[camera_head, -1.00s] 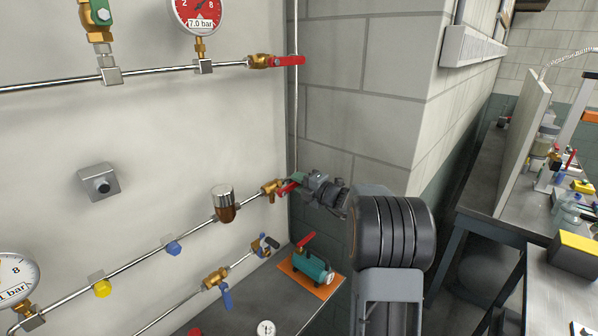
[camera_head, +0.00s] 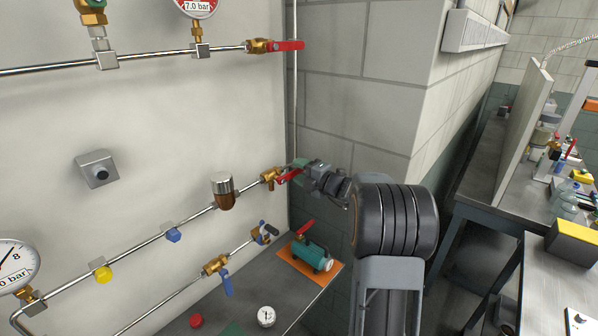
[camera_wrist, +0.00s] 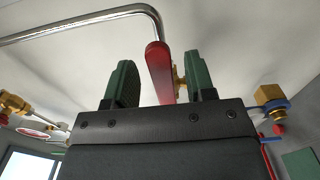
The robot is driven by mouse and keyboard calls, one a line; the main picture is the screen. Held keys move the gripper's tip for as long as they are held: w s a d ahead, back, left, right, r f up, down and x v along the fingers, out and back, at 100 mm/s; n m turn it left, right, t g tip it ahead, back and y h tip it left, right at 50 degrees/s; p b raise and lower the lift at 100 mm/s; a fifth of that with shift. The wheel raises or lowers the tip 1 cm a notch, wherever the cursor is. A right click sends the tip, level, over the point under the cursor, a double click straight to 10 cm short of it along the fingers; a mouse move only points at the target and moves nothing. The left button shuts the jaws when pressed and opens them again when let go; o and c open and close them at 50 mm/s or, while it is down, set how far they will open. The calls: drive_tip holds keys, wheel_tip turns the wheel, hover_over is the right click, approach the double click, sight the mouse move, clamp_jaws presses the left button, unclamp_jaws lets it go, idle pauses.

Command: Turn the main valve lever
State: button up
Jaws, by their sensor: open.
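The main valve seems to be the brass valve (camera_head: 269,176) at the right end of the middle pipe. Its red lever (camera_head: 288,176) extends right from it. My gripper (camera_head: 299,170) is at the lever's outer end, by the wall corner. In the wrist view the red lever (camera_wrist: 159,73) stands between my two green fingers (camera_wrist: 165,82). The brass valve body shows partly behind the lever (camera_wrist: 180,77). Part of the lever is hidden by the gripper in the head view.
Another red lever (camera_head: 290,45) is on the upper pipe. A blue-handled valve (camera_head: 216,265) and a teal pump (camera_head: 313,255) on an orange mat are below my gripper. The block wall (camera_head: 365,100) is close on the right. A gauge (camera_head: 16,267) is at lower left.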

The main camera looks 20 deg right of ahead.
drive_tip(key=shift+s+d, duration=0.2)
drive_tip(key=shift+s, duration=0.25)
drive_tip(key=v, duration=0.6)
idle(0.4)
idle(0.5)
